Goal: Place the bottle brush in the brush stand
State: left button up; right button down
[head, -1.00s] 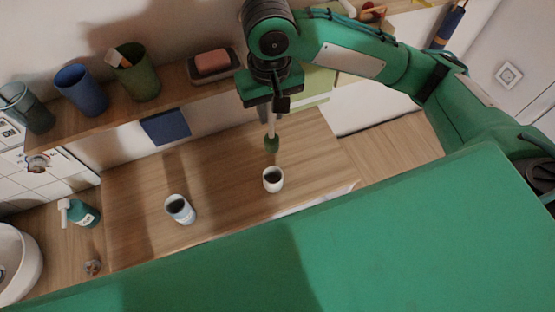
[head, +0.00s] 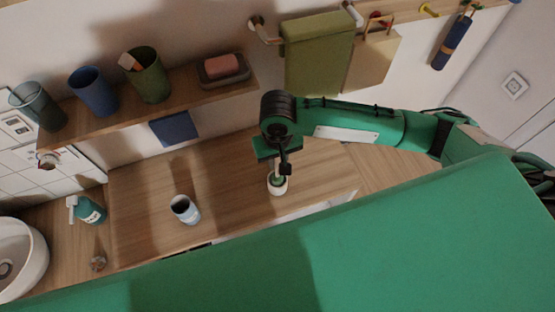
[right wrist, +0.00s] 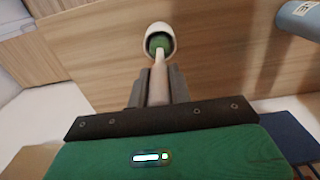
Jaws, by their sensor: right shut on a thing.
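My right gripper (head: 283,168) is shut on the bottle brush, low over the wooden counter. The brush's pale handle (right wrist: 159,75) runs out between the fingers in the right wrist view. Its green bristle head (right wrist: 159,43) is at the mouth of the small white cup that looks like the brush stand (right wrist: 161,29), with the lower bristles hidden by the rim. In the head view the white stand (head: 278,190) stands upright right under the gripper, and green shows in its opening. How deep the bristles sit is unclear. My left gripper is not in view.
A soap dispenser (head: 90,210) and a sink (head: 22,255) are farther left. A shelf (head: 120,112) with cups and a soap dish (head: 222,70) runs behind. Counter between the two cups is clear.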

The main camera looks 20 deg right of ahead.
jog(key=shift+f, duration=0.95)
jog(key=c, duration=1.3)
grip_release()
notch_tip(320, 180, up, 11)
jog(key=shift+f+b, duration=0.1)
jog(key=shift+b, duration=0.95)
jog(key=shift+s+r, duration=0.1)
jog(key=shift+r, duration=0.65)
jog(key=shift+f, duration=0.1)
